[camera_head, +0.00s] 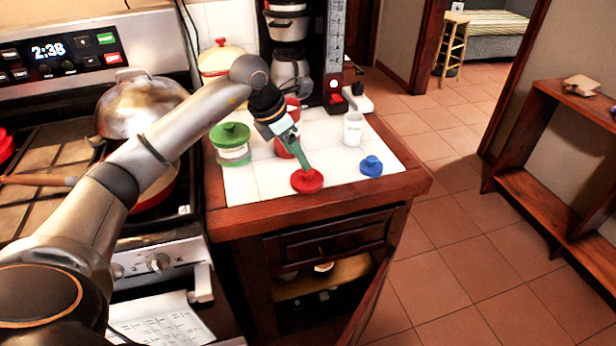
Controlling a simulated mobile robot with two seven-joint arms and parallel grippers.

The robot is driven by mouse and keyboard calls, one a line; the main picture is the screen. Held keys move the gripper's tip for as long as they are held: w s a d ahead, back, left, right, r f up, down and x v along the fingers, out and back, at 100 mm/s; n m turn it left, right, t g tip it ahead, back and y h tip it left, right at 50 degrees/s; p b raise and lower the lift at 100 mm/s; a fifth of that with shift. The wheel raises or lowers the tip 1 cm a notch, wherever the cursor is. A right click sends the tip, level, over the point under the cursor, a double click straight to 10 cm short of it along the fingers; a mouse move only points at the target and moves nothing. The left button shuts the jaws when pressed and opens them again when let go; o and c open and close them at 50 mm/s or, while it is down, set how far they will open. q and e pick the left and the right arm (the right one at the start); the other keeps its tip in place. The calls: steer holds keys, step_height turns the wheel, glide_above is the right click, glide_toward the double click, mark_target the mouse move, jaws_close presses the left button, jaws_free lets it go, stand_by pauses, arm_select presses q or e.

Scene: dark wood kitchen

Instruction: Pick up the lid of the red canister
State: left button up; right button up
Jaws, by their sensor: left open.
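The red lid (307,181) lies on the white tiled counter near its front edge, with its knob upward. The red canister (282,150) stands behind it, partly hidden by my left gripper. My right gripper is not in view.
A green-lidded canister (231,150) stands left of the gripper. A white open canister (353,130) and a blue lid (371,166) are on the right. A coffee maker (288,30) stands behind. The stove (55,150) with pots is at left. The cabinet door below stands open.

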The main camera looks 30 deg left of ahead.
mark_target(307, 177)
arm_select(q)
steer(key=x, duration=0.6)
steer(key=shift+w+d+f+p, duration=0.1)
steer(key=shift+w+f+p, duration=0.1)
steer(key=shift+p, duration=0.1)
steer(key=shift+r, duration=0.1)
steer(key=shift+c, duration=0.3)
jaws_close()
